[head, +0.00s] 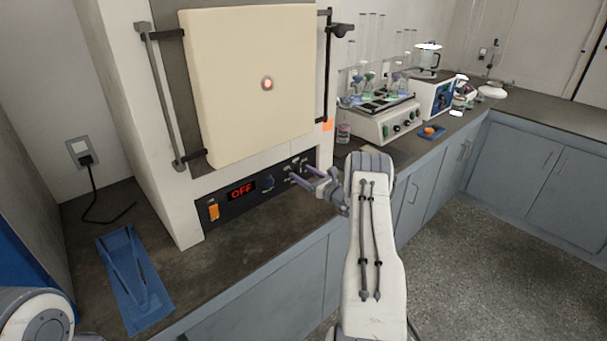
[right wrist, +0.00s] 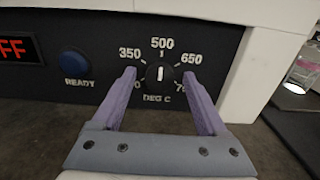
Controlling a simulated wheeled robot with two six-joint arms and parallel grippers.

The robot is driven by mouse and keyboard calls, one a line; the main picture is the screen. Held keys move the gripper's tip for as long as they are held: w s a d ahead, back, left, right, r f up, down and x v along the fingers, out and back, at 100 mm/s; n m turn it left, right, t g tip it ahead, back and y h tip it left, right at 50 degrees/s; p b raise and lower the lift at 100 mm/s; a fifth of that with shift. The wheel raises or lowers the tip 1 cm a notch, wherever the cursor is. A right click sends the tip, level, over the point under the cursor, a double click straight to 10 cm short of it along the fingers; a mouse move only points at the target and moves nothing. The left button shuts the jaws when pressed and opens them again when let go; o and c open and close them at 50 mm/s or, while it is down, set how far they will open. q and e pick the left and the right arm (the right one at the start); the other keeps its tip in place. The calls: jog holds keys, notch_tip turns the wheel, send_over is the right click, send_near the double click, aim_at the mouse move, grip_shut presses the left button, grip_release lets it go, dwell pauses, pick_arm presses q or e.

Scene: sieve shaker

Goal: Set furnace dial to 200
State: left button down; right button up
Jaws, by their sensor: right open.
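The furnace (head: 255,95) stands on the counter at the left of the head view, door closed. Its front panel has a red display (head: 241,190) reading OFF, an orange switch (head: 213,210) and a blue READY button (right wrist: 74,61). The dial (right wrist: 159,74) is a black knob with a white pointer line, upright toward 500; 350 and 650 flank it. The lower numbers are partly hidden by my fingers. My right gripper (right wrist: 159,76) is open, with one purple finger on each side of the dial; contact cannot be told. It also shows in the head view (head: 301,176). My left gripper is out of view.
A white hotplate unit (head: 386,122) with glassware stands right of the furnace. The counter front below the panel is clear.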

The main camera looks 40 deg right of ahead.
grip_shut()
jog(key=shift+f+n+b, duration=0.25)
jog(key=shift+n+b, duration=0.35)
jog(key=shift+b, duration=0.4)
jog(key=n+b, duration=0.3)
jog(key=b, duration=0.3)
jog(key=n+b, duration=0.4)
jog(key=b, duration=0.3)
jog(key=f+n+b, duration=0.1)
jog(key=n+b, duration=0.2)
jog(key=b, duration=0.3)
jog(key=shift+a+n+b, duration=0.15)
jog(key=shift+n+b, duration=0.15)
jog(key=n+b, duration=1.1)
jog(key=b, duration=1.2)
jog(key=shift+r, duration=0.1)
jog(key=shift+r+n+b, duration=0.15)
jog(key=shift+n+b, duration=0.55)
jog(key=shift+b, duration=0.15)
grip_release()
jog(key=shift+r, duration=0.15)
